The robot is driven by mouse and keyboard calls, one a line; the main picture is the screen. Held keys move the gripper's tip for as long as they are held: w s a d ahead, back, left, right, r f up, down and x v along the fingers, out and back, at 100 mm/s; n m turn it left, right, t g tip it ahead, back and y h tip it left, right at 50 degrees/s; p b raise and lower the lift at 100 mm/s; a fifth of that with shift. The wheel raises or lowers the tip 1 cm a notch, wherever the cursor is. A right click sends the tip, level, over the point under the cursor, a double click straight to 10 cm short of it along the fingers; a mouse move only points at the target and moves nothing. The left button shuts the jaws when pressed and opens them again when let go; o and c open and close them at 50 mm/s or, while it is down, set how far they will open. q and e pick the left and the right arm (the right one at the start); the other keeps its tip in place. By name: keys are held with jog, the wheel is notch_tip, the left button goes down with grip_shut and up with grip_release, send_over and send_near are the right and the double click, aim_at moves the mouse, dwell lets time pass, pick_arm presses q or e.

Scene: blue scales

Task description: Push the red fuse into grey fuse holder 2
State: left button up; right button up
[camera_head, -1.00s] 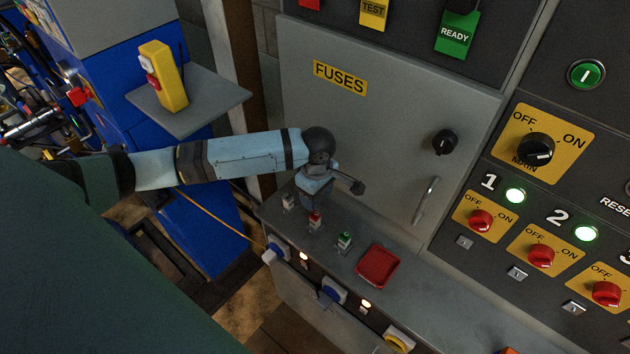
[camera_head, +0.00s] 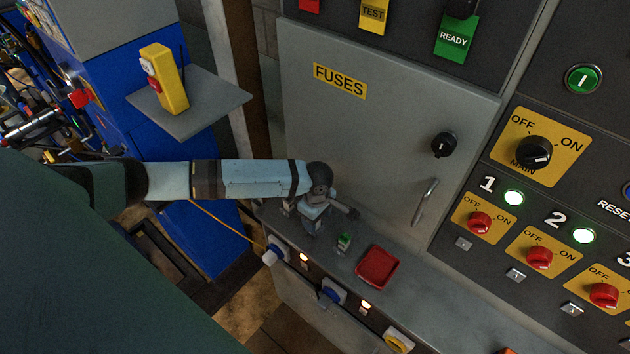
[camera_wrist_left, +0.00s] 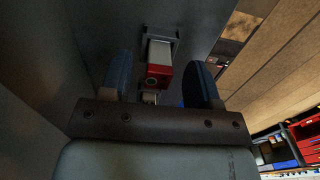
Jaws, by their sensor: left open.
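The red fuse (camera_wrist_left: 158,76) shows in the left wrist view as a red block with a pale body, at a grey socket-like bracket (camera_wrist_left: 162,32). My left gripper (camera_wrist_left: 163,88) is open, with one blue finger on each side of the fuse and gaps between. In the head view my left gripper (camera_head: 312,232) is low over the grey ledge and hides the red fuse. A green fuse (camera_head: 344,240) stands on the ledge to its right. I cannot make out which holder is number 2. My right gripper is not in view.
The grey ledge (camera_head: 440,318) runs below the FUSES cabinet door (camera_head: 385,125), which is shut. A red tray (camera_head: 377,267) lies on the ledge right of the green fuse. The door handle (camera_head: 426,202) sticks out above. A yellow device (camera_head: 164,80) stands on a side shelf.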

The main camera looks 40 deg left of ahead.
pick_arm(q)
jog(key=shift+f, duration=1.25)
jog(key=c, duration=1)
jog(key=shift+c, duration=0.2)
notch_tip(320, 180, up, 20)
jog(key=shift+b, duration=0.3)
